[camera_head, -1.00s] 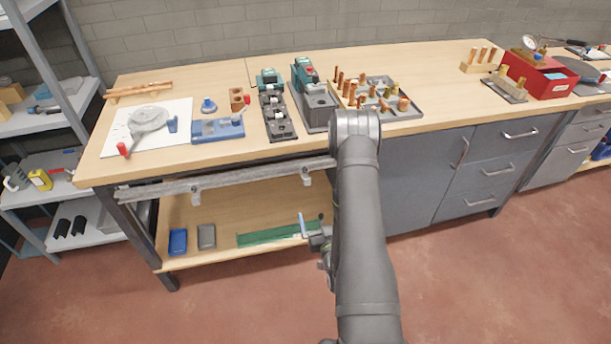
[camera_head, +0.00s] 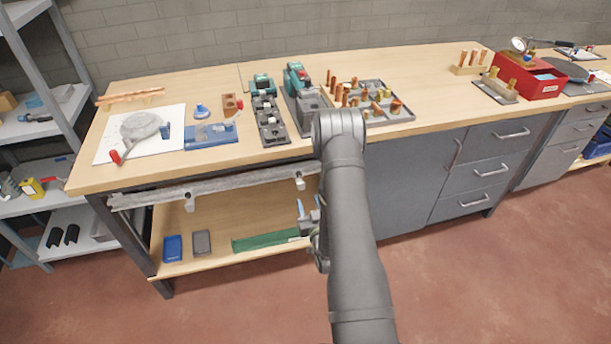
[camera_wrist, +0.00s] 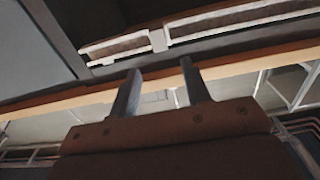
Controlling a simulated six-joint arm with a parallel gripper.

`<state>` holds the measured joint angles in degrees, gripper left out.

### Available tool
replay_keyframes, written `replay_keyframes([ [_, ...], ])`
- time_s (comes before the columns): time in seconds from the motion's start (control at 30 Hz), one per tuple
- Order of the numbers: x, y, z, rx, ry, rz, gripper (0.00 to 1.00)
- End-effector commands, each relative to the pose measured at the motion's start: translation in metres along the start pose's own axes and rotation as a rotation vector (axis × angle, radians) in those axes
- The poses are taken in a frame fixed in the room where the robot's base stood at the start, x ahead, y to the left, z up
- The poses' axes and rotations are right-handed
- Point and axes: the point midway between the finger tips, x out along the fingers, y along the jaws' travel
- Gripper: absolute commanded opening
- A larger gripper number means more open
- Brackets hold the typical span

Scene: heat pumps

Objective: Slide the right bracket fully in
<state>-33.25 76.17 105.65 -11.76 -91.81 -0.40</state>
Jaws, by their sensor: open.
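The right bracket (camera_head: 300,183) is a small pale clip on the long grey rail (camera_head: 240,187) below the workbench's front edge. The left bracket (camera_head: 190,204) hangs farther left on the same rail. My gripper (camera_head: 309,213) is open and empty, just below the right bracket, with its fingers pointing up. In the wrist view, its two fingers (camera_wrist: 160,80) stand apart. A pale bracket (camera_wrist: 158,40) on the rail shows beyond and above the gap between them, apart from the fingers. How far the bracket is pushed in cannot be told.
The wooden benchtop (camera_head: 215,80) carries tools, trays and copper fittings. Grey cabinets (camera_head: 405,185) stand to the right of my gripper. A lower shelf (camera_head: 215,228) holds a green strip (camera_head: 268,241) and two small trays (camera_head: 173,249). The red floor in front is free.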

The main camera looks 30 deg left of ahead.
Motion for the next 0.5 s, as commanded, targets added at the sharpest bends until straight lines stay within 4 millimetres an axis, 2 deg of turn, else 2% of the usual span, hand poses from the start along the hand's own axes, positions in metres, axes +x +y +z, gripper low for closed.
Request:
replay_keyframes([
  [0.03, 0.012, 0.000, -0.001, -0.001, 0.004, -0.001, 0.44],
  [0.3, 0.070, 0.000, 0.000, 0.000, 0.002, -0.001, 0.44],
  [0.5, 0.101, 0.000, 0.000, 0.001, 0.001, -0.001, 0.44],
])
